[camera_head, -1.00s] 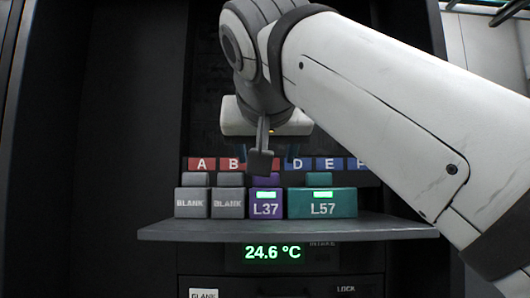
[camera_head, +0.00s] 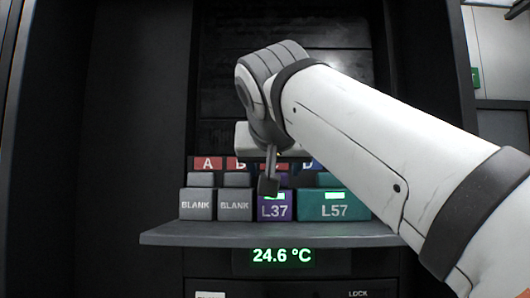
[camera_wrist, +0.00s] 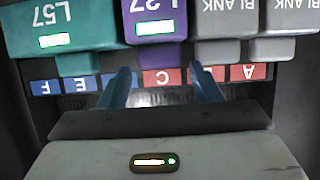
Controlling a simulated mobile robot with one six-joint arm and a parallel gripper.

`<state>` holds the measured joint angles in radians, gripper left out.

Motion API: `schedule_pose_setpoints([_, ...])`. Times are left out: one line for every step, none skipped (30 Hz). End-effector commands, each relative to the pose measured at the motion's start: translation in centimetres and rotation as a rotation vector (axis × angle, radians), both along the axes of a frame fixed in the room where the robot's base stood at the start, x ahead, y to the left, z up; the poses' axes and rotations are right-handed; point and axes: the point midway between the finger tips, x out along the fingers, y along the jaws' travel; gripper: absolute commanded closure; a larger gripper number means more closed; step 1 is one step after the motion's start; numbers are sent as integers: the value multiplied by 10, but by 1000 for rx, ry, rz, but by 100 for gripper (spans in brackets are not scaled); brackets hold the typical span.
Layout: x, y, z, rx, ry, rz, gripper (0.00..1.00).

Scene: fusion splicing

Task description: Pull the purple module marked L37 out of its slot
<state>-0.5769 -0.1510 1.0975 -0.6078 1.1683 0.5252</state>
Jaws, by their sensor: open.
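The purple module marked L37 (camera_head: 275,208) sits in the row on the shelf, between a grey blank and the teal L57 module, with a lit green window. A dark part of my arm's end covers its upper left in the head view. In the wrist view the purple module (camera_wrist: 155,22) shows upside down at the top. My gripper (camera_wrist: 165,84) is open, its two blue fingers apart and nothing between them. The fingers lie either side of the purple module's line, with their tips close to its lower end in that picture; I cannot tell whether they touch it.
The teal L57 module (camera_head: 335,210) is right of the purple one. Two grey blanks (camera_head: 235,205) (camera_head: 197,205) are on its left. Lettered red and blue tags run behind. The shelf edge (camera_head: 270,238) juts out above a 24.6 °C display (camera_head: 283,256).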

Motion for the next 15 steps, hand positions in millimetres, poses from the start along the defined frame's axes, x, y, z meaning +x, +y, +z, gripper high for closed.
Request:
schedule_pose_setpoints([6,-1,-1,-1,0,-3,42])
schedule_pose_setpoints([9,-1,-3,-1,0,-3,42])
schedule_pose_setpoints([13,-1,-4,-1,0,-3,42])
schedule_pose_setpoints([15,-1,-5,-1,0,-2,42])
schedule_pose_setpoints([16,-1,-6,0,0,-1,42])
schedule_pose_setpoints([18,-1,-7,0,0,-1,42])
schedule_pose_setpoints([19,-1,-8,0,0,-1,42])
schedule_pose_setpoints([20,-1,-8,1,0,-1,42])
schedule_pose_setpoints([21,-1,-8,1,0,-1,42])
schedule_pose_setpoints([21,-1,-8,1,0,-1,42])
schedule_pose_setpoints([21,-1,-8,1,0,0,42])
schedule_pose_setpoints([21,-1,-9,1,-1,0,42])
schedule_pose_setpoints([21,-1,-9,1,-1,0,42])
schedule_pose_setpoints([21,-1,-9,1,-1,-1,42])
schedule_pose_setpoints([21,-1,-8,1,-1,-1,42])
